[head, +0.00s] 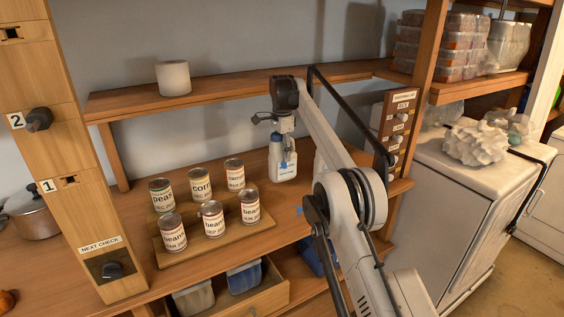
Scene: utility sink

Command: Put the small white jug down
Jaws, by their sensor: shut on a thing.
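The small white jug (284,168), with a blue mark on its front, is upright at the back right of the wooden counter, to the right of the cans. My gripper (285,140) is above it and shut on its top; the fingers hide part of the neck. I cannot tell whether the jug's base touches the counter (318,206).
Several labelled cans (211,217) stand in two rows on a stepped wooden board (236,233) left of the jug. An upper shelf (230,90) holds a white roll (173,78). An open drawer (270,297) is below.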

